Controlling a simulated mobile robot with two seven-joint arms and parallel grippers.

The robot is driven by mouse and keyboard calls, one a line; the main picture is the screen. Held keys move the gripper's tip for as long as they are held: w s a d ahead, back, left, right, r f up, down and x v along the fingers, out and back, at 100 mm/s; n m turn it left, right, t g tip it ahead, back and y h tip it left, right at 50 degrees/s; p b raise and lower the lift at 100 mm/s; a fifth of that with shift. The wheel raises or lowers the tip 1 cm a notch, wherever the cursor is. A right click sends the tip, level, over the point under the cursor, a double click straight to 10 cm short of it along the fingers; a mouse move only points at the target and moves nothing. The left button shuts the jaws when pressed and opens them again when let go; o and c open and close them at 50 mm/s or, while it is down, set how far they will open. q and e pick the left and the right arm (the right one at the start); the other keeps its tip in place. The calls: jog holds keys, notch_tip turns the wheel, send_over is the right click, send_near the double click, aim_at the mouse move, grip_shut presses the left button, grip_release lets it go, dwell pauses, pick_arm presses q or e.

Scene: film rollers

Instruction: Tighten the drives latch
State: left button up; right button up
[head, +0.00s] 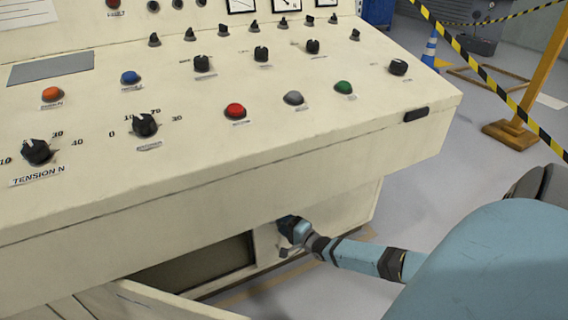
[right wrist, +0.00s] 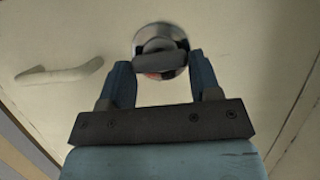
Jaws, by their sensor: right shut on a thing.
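In the right wrist view, the latch (right wrist: 160,50) is a round silver disc with a dark grey bar across it, on a cream panel. A bit of red shows at its lower edge. My right gripper (right wrist: 161,72) has its two blue fingers at either end of the dark bar, shut on it. In the head view my right gripper (head: 290,228) is low at the cabinet front, under the console's overhang, and hides the latch there. My left gripper is not in view.
A pale handle (right wrist: 60,74) sticks out of the panel left of the latch. The sloping control console (head: 300,150) overhangs my right arm. An open door (head: 165,302) stands at the lower left beside a dark opening (head: 195,263). Barrier tape (head: 490,80) hangs at the right.

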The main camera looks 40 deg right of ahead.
jog(key=o, duration=0.9)
pick_arm(q)
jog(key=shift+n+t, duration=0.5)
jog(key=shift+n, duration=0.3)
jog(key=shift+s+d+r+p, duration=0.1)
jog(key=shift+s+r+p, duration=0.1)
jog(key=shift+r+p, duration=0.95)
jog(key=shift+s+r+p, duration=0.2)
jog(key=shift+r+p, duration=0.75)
jog(key=shift+p, duration=0.25)
pick_arm(e)
jog(key=shift+s+d+r, duration=0.1)
jog(key=shift+s+d, duration=0.1)
jog(key=shift+s, duration=2.1)
jog(key=shift+s+d+f, duration=0.1)
jog(key=shift+s+d, duration=0.05)
jog(key=shift+s, duration=2.1)
jog(key=shift+s+d+r, duration=0.1)
jog(key=shift+s+d, duration=0.1)
jog(key=shift+s, duration=2.1)
